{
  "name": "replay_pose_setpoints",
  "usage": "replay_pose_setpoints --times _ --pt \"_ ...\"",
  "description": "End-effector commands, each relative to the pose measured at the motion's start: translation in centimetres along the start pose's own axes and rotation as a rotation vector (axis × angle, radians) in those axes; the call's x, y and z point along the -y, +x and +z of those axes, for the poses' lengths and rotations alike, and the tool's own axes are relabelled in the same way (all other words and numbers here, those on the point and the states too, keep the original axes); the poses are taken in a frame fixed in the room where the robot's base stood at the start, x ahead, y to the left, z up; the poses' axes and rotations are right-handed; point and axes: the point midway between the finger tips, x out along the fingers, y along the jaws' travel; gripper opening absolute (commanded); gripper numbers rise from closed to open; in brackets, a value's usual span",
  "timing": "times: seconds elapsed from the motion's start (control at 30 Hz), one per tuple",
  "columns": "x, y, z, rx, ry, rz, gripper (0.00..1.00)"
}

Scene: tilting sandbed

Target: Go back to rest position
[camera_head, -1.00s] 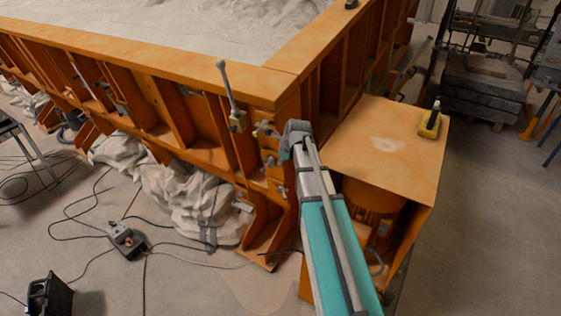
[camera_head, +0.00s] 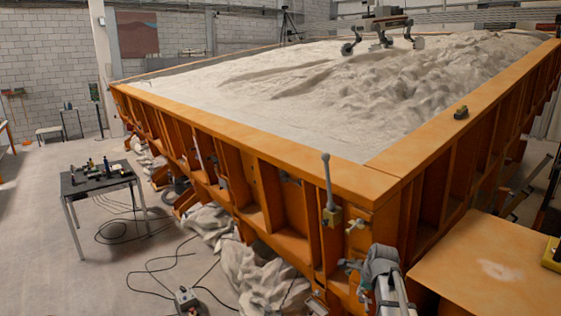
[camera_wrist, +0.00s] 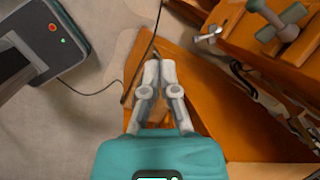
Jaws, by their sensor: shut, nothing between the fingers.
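My gripper (camera_wrist: 159,70) shows in the wrist view with its two grey fingers together and nothing between them. It points down over an orange foot plate (camera_wrist: 180,85) beside the sandbed frame and appears apart from it. In the head view, part of my arm (camera_head: 388,285) stands at the bottom edge, in front of the corner of the orange sandbed (camera_head: 270,147). I cannot make out the fingers in that view.
A lever (camera_head: 327,183) stands at the sandbed's near corner. An orange box top (camera_head: 490,262) lies to the right of my arm. In the wrist view, a dark box with a red button (camera_wrist: 45,40) and a black cable (camera_wrist: 142,58) lie left; a valve handle (camera_wrist: 278,22) is upper right.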

Motion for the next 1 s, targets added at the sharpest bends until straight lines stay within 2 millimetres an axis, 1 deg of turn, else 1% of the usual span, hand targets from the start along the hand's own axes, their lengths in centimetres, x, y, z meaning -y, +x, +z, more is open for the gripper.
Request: replay_pose_setpoints --times 0.03,0.1,0.5,0.9,1.0 --pt "-1.6 1.4 0.0 -0.008 -0.080 0.013 0.00" --pt "-3.0 2.4 0.2 -0.017 -0.197 0.030 0.00" --pt "-10.8 7.3 0.6 -0.037 -0.855 0.147 0.00" --pt "-18.5 11.8 0.1 0.002 -1.502 0.285 0.00" --pt "-20.1 12.6 0.0 0.019 -1.644 0.317 0.00"
